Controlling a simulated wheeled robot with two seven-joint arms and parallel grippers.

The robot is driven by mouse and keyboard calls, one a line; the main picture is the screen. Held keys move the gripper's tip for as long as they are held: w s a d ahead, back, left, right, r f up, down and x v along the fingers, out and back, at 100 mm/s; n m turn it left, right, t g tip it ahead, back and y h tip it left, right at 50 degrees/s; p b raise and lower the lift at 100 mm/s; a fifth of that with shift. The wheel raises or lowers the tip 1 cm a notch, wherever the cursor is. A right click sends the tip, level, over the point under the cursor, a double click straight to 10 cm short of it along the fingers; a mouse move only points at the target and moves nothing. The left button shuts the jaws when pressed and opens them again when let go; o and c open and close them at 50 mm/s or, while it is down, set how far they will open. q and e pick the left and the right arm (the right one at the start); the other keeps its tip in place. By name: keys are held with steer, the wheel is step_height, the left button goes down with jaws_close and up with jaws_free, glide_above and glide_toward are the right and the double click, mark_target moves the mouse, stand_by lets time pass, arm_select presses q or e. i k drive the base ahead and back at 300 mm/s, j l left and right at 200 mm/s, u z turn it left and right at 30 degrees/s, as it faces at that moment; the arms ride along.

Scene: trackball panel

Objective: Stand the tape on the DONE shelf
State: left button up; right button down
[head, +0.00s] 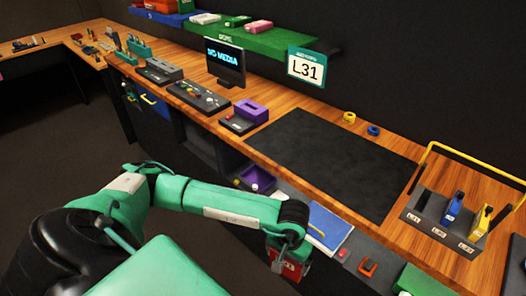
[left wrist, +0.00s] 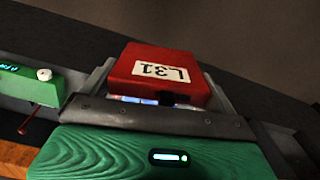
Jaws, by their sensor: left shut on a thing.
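The tape is a red cartridge (left wrist: 150,66) with a white L31 label, seen large in the left wrist view. My left gripper (left wrist: 160,92) is shut on it, one finger at each side. In the head view the left gripper (head: 284,254) hangs at the lower middle, in front of the desk edge, with the red tape (head: 292,271) partly hidden below it. The DONE shelf (head: 268,42) is the green shelf on the back wall, far above and beyond the gripper. My right gripper is not in view.
A sign reading L31 (head: 306,68) hangs at the green shelf's right end. Several items lie on the shelf's left part. A monitor (head: 225,64) stands below it. A rack (head: 440,228) holds a blue and a yellow cartridge. The dark mat (head: 335,160) is clear.

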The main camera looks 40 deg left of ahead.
mark_target(277, 41)
steer(key=j+z, duration=0.1)
steer(key=z, duration=0.25)
steer(key=j+z, duration=0.15)
steer(key=z, duration=0.25)
steer(key=j+z, duration=0.1)
steer(key=z, duration=0.25)
steer(key=k+j+z, duration=0.3)
steer(key=j, duration=0.3)
steer(key=k+j+z, duration=0.35)
steer(key=j, duration=0.2)
steer(key=k+j+z, duration=0.3)
steer(key=j, duration=0.2)
steer(key=k+j+z, duration=0.2)
steer(key=k+j, duration=0.9)
steer(key=k, duration=0.15)
